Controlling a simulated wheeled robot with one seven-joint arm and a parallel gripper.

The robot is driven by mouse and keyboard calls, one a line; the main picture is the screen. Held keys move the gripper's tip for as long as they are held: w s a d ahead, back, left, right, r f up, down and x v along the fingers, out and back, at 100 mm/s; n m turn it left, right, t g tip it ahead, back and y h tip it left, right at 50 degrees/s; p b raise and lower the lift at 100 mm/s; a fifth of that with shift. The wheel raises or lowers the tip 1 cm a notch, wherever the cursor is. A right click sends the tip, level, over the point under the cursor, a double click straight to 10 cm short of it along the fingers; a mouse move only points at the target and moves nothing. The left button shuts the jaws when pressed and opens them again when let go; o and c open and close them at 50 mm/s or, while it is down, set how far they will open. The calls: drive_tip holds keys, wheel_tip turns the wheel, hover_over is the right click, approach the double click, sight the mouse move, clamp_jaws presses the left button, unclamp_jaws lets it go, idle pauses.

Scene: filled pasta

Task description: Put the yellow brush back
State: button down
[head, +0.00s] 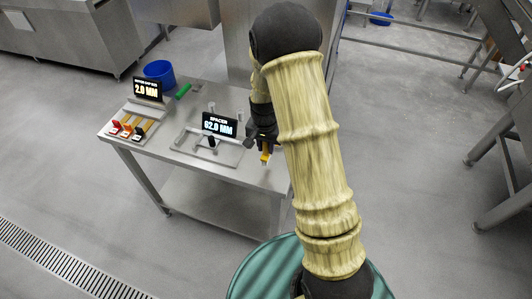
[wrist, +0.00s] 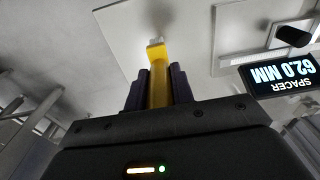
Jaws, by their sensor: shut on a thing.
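My gripper (wrist: 158,90) is shut on the yellow brush (wrist: 158,72), with one dark finger on each side of it. The brush's pale tip (wrist: 155,43) points away from the gripper. In the head view the yellow brush (head: 265,155) hangs below my gripper (head: 263,140) at the right end of the steel table (head: 245,175), right of the spacer display. I cannot tell whether its tip touches the tabletop. My arm hides the part of the view just right of it.
The spacer fixture with its display (head: 220,125) reading 62.0 MM stands beside the brush. Farther left are a second display (head: 148,89) reading 2.0 MM and a rack with several coloured pieces (head: 126,129). A green item (head: 183,91) and a blue bucket (head: 159,72) are behind.

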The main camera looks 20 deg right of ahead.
sight(266, 155)
wheel_tip(266, 155, down, 4)
drive_tip(key=shift+r+p, duration=0.2)
drive_tip(key=shift+p, duration=0.35)
drive_tip(key=shift+w+f, duration=0.2)
drive_tip(key=shift+f, duration=0.1)
drive_tip(key=shift+s+d+f, duration=0.1)
drive_tip(key=shift+s, duration=0.1)
drive_tip(key=c, duration=1.2)
unclamp_jaws()
drive_tip(key=shift+a, duration=0.2)
drive_tip(key=r+b, duration=0.1)
drive_tip(key=r, duration=0.3)
drive_tip(key=r+b, duration=0.1)
drive_tip(key=r, duration=0.7)
drive_tip(key=shift+s+a+r+b, duration=0.1)
drive_tip(key=shift+s+r+b, duration=0.05)
drive_tip(key=shift+s+b, duration=0.2)
